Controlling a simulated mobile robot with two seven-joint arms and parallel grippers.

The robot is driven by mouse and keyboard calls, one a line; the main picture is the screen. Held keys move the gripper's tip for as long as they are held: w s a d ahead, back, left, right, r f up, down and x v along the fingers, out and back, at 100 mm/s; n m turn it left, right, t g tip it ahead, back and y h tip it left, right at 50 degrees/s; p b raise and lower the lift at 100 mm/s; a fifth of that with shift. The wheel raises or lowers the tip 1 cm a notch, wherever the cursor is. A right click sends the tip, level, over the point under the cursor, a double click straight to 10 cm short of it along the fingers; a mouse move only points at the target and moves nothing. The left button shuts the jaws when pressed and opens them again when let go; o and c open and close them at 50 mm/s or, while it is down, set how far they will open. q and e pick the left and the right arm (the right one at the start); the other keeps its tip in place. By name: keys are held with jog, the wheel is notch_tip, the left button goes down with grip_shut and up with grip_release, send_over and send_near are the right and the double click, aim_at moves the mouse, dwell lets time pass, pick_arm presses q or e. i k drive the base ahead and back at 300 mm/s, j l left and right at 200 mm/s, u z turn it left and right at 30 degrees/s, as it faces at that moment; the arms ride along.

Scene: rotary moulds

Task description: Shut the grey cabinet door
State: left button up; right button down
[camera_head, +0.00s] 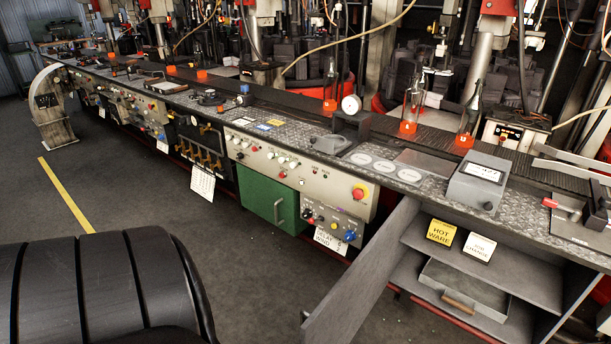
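The grey cabinet door (362,272) stands open at the lower right of the head view. It swings out from the front of the long bench toward me, and a small handle shows at its near edge. The open grey cabinet (470,250) is to the right of the door. Inside it, a shelf holds a yellow "HOT WARE" sign (441,232) and a white sign (480,246). A grey drawer-like box (465,290) with a wooden handle sits below. Neither of my grippers is in view.
A green cabinet door (268,200) and a control panel with knobs (332,217) are left of the open door. The bench top carries a grey box (476,182) and bottles on orange bases (408,127). Dark floor (260,270) lies clear left of the door.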

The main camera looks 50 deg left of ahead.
aim_at(339, 316)
jog(key=j, duration=1.95)
